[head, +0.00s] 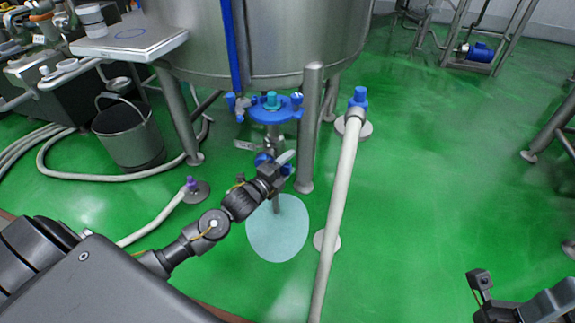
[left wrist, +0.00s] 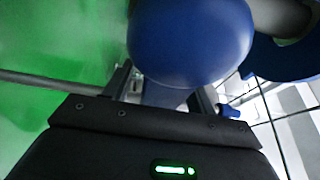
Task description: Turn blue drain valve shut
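The blue drain valve (head: 263,159) sits on the outlet pipe under the steel tank (head: 275,40). My left gripper (head: 279,168) is at the valve, coming from the lower left, and covers part of it. In the left wrist view a large rounded blue handle end (left wrist: 190,40) fills the top middle. Its narrower blue part lies between the two spread fingers (left wrist: 165,92), with a gap on at least one side; contact is unclear. A pale stream (head: 276,204) runs below the valve into a light puddle (head: 277,235). My right gripper is at the lower right, its fingers not clear.
A blue clamp (head: 268,115) with a teal knob is above the valve. A steel post (head: 311,130) and a white hose (head: 340,190) stand just right of it. A bucket (head: 130,135) and hoses lie left.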

